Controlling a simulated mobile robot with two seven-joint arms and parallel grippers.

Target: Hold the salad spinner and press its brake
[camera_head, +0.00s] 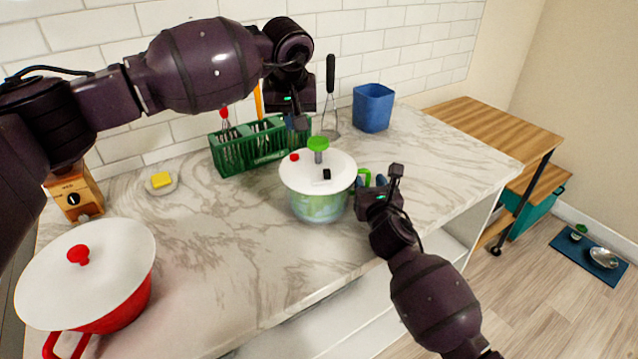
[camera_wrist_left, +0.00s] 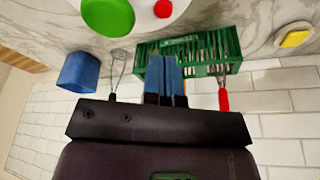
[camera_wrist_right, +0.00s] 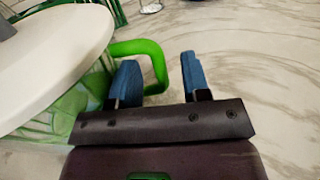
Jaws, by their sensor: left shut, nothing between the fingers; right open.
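The salad spinner (camera_head: 320,207) stands upright on the counter, with a clear green-tinted bowl and a white lid (camera_head: 340,165). On the lid are a green knob (camera_head: 318,144), a small red button (camera_head: 294,157) and a small black part (camera_head: 327,174). A green loop handle (camera_wrist_right: 157,55) sticks out from the bowl's side. My right gripper (camera_wrist_right: 158,75) is open at this handle; one finger overlaps the loop and the other is outside it. My left gripper (camera_head: 297,128) is shut and empty, pointing down near the lid's far side. The red button also shows in the left wrist view (camera_wrist_left: 163,8).
A green rack (camera_head: 232,155) stands behind the spinner, close to my left gripper. A blue container (camera_head: 373,107) is at the back right. A red pot with a white lid (camera_head: 110,265) is at the front left. The counter between pot and spinner is clear.

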